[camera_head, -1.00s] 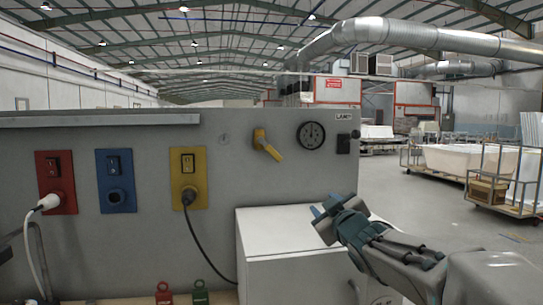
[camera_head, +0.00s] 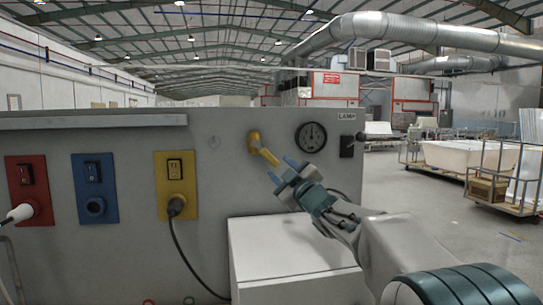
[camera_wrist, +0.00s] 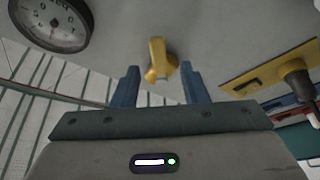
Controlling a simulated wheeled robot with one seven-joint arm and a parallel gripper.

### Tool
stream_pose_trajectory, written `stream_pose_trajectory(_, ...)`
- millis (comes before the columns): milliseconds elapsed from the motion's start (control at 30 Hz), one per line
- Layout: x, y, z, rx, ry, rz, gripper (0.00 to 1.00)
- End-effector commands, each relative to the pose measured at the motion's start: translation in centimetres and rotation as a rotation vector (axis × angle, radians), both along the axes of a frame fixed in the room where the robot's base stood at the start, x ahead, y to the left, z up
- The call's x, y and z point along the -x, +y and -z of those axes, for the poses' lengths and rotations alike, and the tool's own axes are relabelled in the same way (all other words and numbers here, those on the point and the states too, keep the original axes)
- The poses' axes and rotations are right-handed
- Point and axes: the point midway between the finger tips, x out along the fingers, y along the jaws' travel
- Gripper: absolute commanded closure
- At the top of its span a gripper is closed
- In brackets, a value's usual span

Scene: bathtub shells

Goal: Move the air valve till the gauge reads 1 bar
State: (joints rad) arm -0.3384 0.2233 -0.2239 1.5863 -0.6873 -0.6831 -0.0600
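The yellow air valve (camera_head: 262,149) is on the grey panel; its lever slants down to the right in the head view. The round dark gauge (camera_head: 311,136) is to its right; its reading is too small to tell. My gripper (camera_head: 281,170) is open and empty, its blue fingertips just below and right of the lever's end. In the wrist view the valve (camera_wrist: 158,60) lies between and beyond the two fingers of my gripper (camera_wrist: 157,82), apparently not touched. The gauge (camera_wrist: 50,20) is at the top left there, partly cut off.
A black lamp switch (camera_head: 347,146) is right of the gauge. Red (camera_head: 28,190), blue (camera_head: 94,183) and yellow (camera_head: 176,185) socket plates are at left, with cables plugged into the red and yellow ones. A white box (camera_head: 290,260) stands below the valve.

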Motion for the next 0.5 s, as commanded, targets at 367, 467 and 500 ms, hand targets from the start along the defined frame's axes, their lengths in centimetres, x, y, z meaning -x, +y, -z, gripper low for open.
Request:
stream_pose_trajectory(367, -4.7, 2.6, -1.7, 0.0, 0.0, 0.004, 0.6)
stream_pose_trajectory(467, -5.3, 3.0, -1.8, 0.0, 0.0, 0.004, 0.6)
stream_pose_trajectory(500, -5.4, 3.1, -1.9, 0.0, 0.0, 0.004, 0.6)
